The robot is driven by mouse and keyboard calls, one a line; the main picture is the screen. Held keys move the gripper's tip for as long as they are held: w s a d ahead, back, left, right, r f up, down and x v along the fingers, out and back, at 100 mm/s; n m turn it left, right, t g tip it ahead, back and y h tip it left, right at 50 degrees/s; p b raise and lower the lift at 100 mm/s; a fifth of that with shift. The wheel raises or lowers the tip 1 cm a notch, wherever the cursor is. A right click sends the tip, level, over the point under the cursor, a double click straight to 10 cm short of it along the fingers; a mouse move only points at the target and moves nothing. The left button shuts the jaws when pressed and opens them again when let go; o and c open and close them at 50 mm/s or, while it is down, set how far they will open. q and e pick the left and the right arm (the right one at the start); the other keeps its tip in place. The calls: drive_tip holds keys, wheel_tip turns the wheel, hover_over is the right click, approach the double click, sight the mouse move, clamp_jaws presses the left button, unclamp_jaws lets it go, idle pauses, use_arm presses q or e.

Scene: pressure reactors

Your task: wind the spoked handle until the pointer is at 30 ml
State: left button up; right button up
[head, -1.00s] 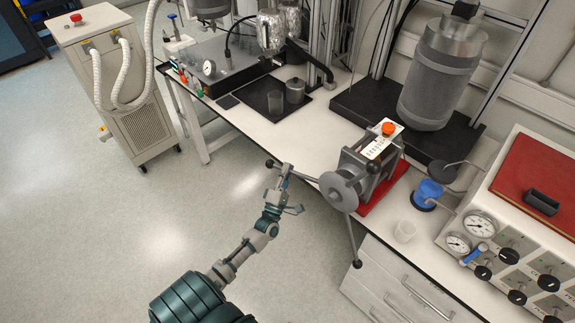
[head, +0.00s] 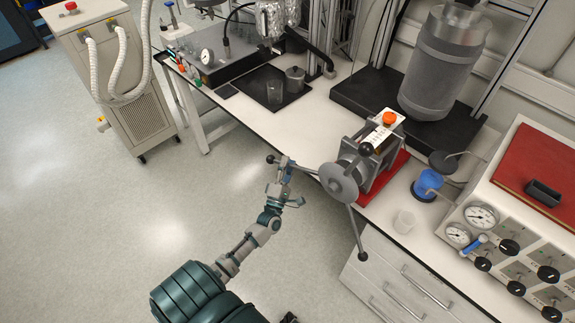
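The spoked handle (head: 339,183) is a grey hub with three spokes ending in black knobs, on the near side of a grey pump unit (head: 366,160). One spoke points left, one up-right, one down. The pump's white scale plate (head: 378,138) is on top, beside an orange button; its marks and pointer are too small to read. My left gripper (head: 292,182) is at the left spoke, inward of its knob. Its fingers look spread, one by the spoke and one lower right; contact is unclear. A small dark part at the bottom edge may be my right gripper (head: 289,318).
The pump stands on a red base (head: 388,180) at the bench edge. Drawers (head: 395,285) are below. Open floor lies left of the bench.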

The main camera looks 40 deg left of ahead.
use_arm(q)
drive_tip(key=v, duration=1.2)
drive_tip(key=shift+a, duration=0.1)
